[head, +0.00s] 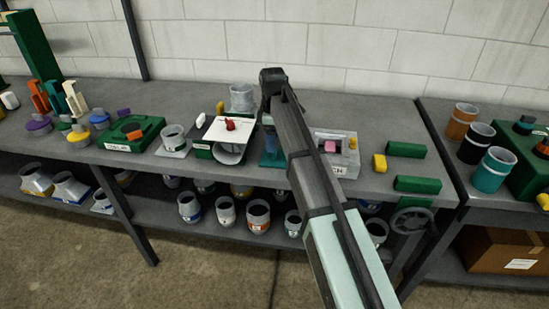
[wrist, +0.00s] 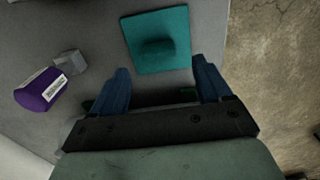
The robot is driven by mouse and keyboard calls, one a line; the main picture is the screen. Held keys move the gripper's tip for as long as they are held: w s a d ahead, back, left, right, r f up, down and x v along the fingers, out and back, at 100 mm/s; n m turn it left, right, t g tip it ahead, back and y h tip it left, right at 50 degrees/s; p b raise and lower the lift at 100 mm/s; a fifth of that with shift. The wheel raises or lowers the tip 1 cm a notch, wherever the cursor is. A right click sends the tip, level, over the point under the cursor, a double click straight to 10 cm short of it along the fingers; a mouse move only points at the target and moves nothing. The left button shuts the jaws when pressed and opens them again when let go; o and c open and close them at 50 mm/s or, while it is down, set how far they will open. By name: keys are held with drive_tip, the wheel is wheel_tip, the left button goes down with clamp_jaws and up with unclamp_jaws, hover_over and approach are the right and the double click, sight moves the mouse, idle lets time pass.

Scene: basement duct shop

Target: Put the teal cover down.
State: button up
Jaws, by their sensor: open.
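The teal cover (wrist: 168,22) is a flat square plate with a raised knob in its middle. In the wrist view it lies flat on the grey bench top, near the edge where the floor shows. My gripper (wrist: 162,66) has blue fingers spread apart with nothing held between them. The cover is just past the fingertips; I cannot tell the height of the gap. In the head view my gripper (head: 272,143) is over the bench, largely hidden by my arm. A teal patch (head: 273,160) under it is probably the cover, partly hidden.
A purple labelled block (wrist: 40,91) and a small grey piece (wrist: 70,62) lie to the left in the wrist view. A white plate with a red knob (head: 230,125) is left of my gripper. A grey box (head: 347,160) and green blocks (head: 417,184) are to the right.

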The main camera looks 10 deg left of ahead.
drive_tip(key=shift+d+f, duration=0.2)
drive_tip(key=shift+f, duration=1.15)
drive_tip(key=shift+d+f, duration=0.15)
drive_tip(key=shift+f, duration=1.2)
drive_tip(key=shift+r, duration=0.1)
drive_tip(key=c, duration=1.3)
